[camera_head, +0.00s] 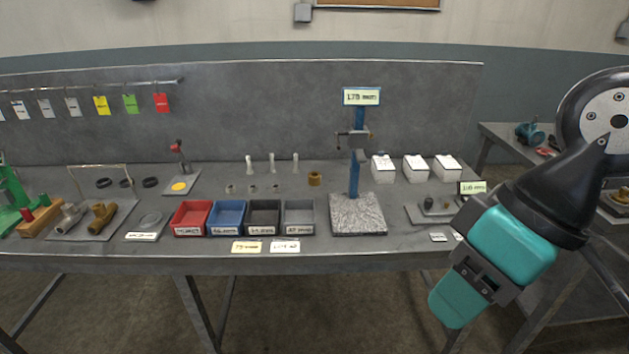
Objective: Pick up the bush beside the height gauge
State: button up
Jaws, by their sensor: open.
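The height gauge (354,178) has a blue column on a speckled stone base, with a display on top reading about 1.78. A brass-coloured bush (315,178) stands upright on the bench just left of the gauge, apart from it. My gripper (455,303), teal and grey, hangs at the lower right in front of the bench, well away from the bush. It is seen from the side, so the gap between its fingers is hidden. Nothing shows held in it.
Red (190,230), blue (226,231), black and grey bins line the front of the bench. Several small pale parts stand behind them. A low tray (415,216) with small parts and several white boxes (415,168) lie right of the gauge. Bare bench surrounds the bush.

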aim_at(313, 178)
jog(key=k, duration=0.65)
jog(key=u, duration=0.65)
jog(key=i, duration=1.55)
jog(key=z, duration=0.55)
jog(key=i, duration=0.65)
jog(key=z, duration=0.5)
